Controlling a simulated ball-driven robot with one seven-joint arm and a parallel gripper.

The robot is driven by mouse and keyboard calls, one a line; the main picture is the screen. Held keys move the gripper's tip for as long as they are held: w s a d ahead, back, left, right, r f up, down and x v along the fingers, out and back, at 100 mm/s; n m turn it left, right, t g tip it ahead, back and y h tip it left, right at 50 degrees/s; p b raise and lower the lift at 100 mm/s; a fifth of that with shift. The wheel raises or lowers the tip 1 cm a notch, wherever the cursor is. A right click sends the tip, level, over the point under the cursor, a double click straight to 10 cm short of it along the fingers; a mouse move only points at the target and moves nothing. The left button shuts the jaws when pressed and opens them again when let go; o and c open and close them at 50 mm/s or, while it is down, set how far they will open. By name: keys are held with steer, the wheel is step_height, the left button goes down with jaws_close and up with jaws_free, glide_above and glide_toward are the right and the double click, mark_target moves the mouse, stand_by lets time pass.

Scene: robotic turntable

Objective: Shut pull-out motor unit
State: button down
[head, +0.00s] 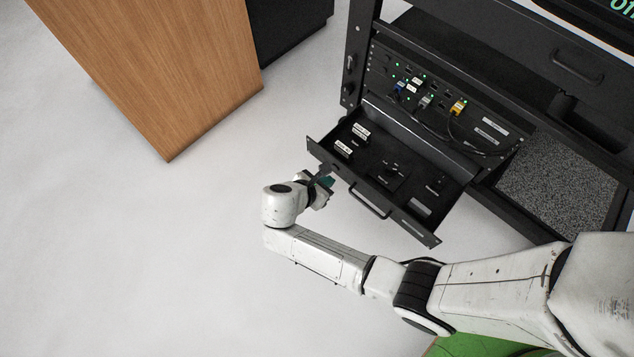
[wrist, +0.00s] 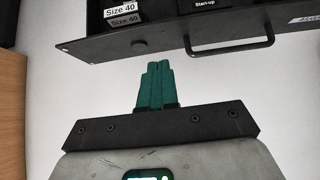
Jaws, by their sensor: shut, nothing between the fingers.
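The pull-out motor unit (head: 408,200) is a black drawer that stands out from the lower part of a black rack in the head view. It holds small labelled blocks, and a handle (head: 370,203) sits on its front panel. In the wrist view its front panel (wrist: 150,42) and handle (wrist: 262,42) cross the top. My gripper (head: 327,182) is in front of the panel's left part, with teal fingers (wrist: 156,85) shut and empty. The fingertips point at the panel; in the wrist view a gap shows between them, though contact is hard to judge.
The black rack (head: 357,45) carries a panel with lit green lights and cables (head: 430,95) above the drawer. A wooden cabinet (head: 160,70) stands at the upper left. A speckled grey surface (head: 555,180) lies right of the drawer. The pale floor (head: 130,250) at left is clear.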

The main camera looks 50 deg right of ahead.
mark_target(393, 121)
steer(key=shift+d+f+b, duration=0.2)
steer(key=shift+d+b, duration=0.1)
steer(key=shift+d, duration=0.6)
steer(key=shift+d+f+b, duration=0.2)
steer(key=shift+d+b, duration=0.15)
steer(key=shift+d, duration=0.55)
steer(key=shift+d+f+b, duration=0.2)
steer(key=shift+d+b, duration=0.1)
steer(key=shift+d, duration=0.6)
steer(key=shift+d, duration=0.1)
steer(key=shift+d, duration=0.25)
steer(key=d, duration=0.7)
steer(key=d+p, duration=0.1)
steer(key=d, duration=1.5)
steer(key=shift+w+p, duration=0.3)
steer(key=shift+w, duration=0.1)
steer(key=shift+a, duration=0.1)
